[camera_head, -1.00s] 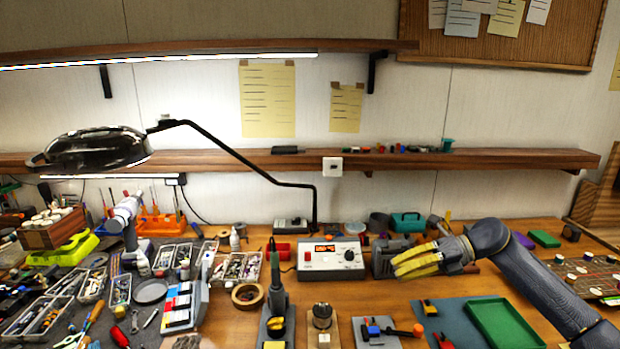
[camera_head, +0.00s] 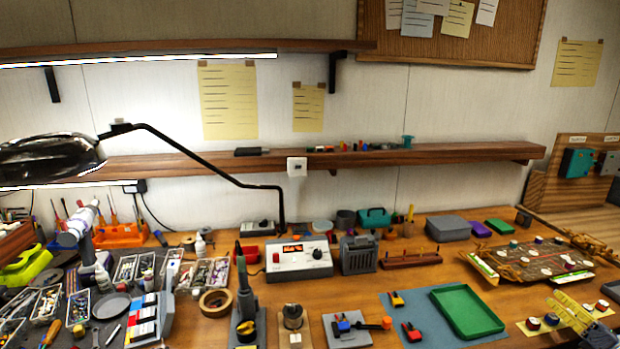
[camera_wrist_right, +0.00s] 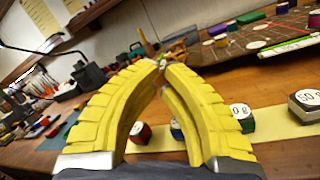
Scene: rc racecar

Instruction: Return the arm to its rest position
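My right gripper (camera_head: 572,310) has yellow segmented fingers and is at the lower right of the camera_head view, beside the weights on a yellow strip. In the right wrist view the same gripper (camera_wrist_right: 161,65) has its curved fingers meeting at the tips, with an open gap lower between them. Nothing is held between them. Weights, one a dark block marked 50 g (camera_wrist_right: 310,103), show beyond and beside the fingers.
A track-like board (camera_head: 530,262) lies just behind the right gripper. A green tray (camera_head: 466,312) on a blue mat (camera_head: 405,322) is to its left. A power supply (camera_head: 298,258) and a lamp (camera_head: 50,158) stand further left. Bare wood shows between the mat and board.

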